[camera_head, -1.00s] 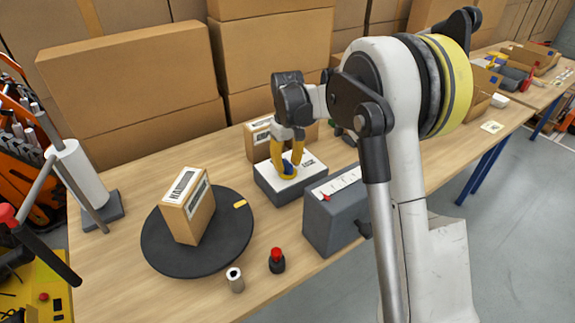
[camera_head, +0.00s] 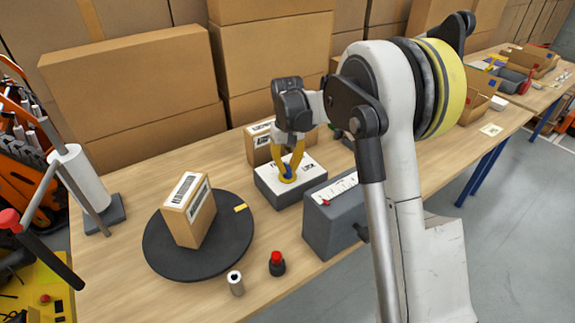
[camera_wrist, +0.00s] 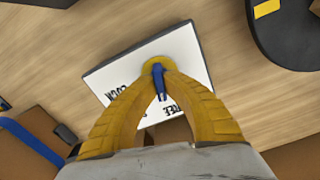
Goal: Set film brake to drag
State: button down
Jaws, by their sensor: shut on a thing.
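The film brake looks to be a grey box with a white top plate (camera_head: 305,183) on the bench, just beyond the centre. It also shows in the wrist view (camera_wrist: 120,77), with dark lettering that reads FREE near one finger and another partly legible word opposite. The fingers hide part of the lettering, and I cannot read which mark the lever points to.
A grey box with a marked scale and red pointer (camera_head: 332,222) stands close at right. A black turntable (camera_head: 160,255) bears a carton (camera_head: 188,212). A red button (camera_head: 277,262) and a small roll (camera_head: 235,283) stand in front. A carton (camera_head: 258,148) is behind.

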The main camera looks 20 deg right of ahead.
aim_at(288, 166)
jog(key=m+p, duration=0.1)
jog(key=m, duration=0.4)
jog(key=shift+m+p, duration=0.35)
jog(key=shift+m, duration=0.05)
dwell(0.4)
jog(key=c, duration=1.5)
grip_release()
notch_tip(288, 166, up, 12)
